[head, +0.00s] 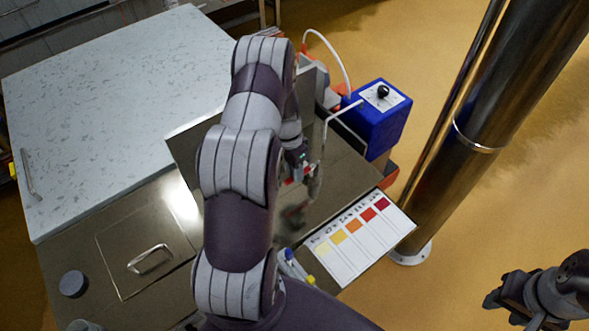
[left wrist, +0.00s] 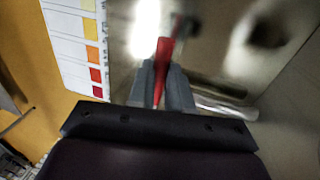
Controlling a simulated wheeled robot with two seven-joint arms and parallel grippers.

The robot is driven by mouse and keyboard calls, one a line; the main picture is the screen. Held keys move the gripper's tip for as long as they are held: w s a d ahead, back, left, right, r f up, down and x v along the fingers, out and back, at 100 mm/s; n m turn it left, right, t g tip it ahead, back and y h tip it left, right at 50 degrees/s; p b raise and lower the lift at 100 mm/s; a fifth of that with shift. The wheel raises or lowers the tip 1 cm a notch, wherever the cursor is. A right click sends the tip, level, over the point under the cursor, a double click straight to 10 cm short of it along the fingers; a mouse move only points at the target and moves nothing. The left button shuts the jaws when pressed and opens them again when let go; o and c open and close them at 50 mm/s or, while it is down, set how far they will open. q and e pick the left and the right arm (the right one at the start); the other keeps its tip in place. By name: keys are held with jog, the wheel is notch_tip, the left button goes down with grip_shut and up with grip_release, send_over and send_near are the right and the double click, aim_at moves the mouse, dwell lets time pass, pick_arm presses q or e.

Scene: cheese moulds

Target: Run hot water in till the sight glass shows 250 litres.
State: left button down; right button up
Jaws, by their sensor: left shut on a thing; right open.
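My left gripper (head: 297,160) is mostly hidden behind my own arm in the head view. In the left wrist view its two grey fingers (left wrist: 162,82) are shut on a narrow red handle (left wrist: 164,56), which points away from the camera. A bit of red also shows beside the gripper in the head view, next to a thin upright pipe (head: 325,150). I cannot make out a sight glass or any litre reading. My right gripper (head: 500,303) is open and empty at the lower right, over the floor.
A blue box (head: 378,125) with a black knob stands behind the steel top. A colour card (head: 340,262) with yellow-to-red patches lies at its right edge. A thick steel column (head: 490,130) rises at right. A pale speckled worktop (head: 110,90) is at left.

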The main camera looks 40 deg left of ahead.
pick_arm(q)
jog(key=w+d+n+t+y, duration=0.1)
jog(key=w+d+n+t, duration=0.1)
jog(key=d+n, duration=0.6)
jog(key=shift+w+d+r+n+t+p, duration=0.15)
jog(key=shift+w+d+n+t+p, duration=0.45)
jog(key=shift+n, duration=3.3)
jog(key=shift+w+a+g, duration=0.2)
jog(key=shift+w+g, duration=0.05)
jog(key=shift+g, duration=0.05)
jog(key=c, duration=1.1)
grip_release()
jog(key=shift+s, duration=0.1)
jog(key=shift+o, duration=0.2)
jog(key=d+v, duration=0.1)
jog(key=v, duration=1.1)
jog(key=shift+a+r, duration=0.3)
jog(key=shift+a, duration=0.05)
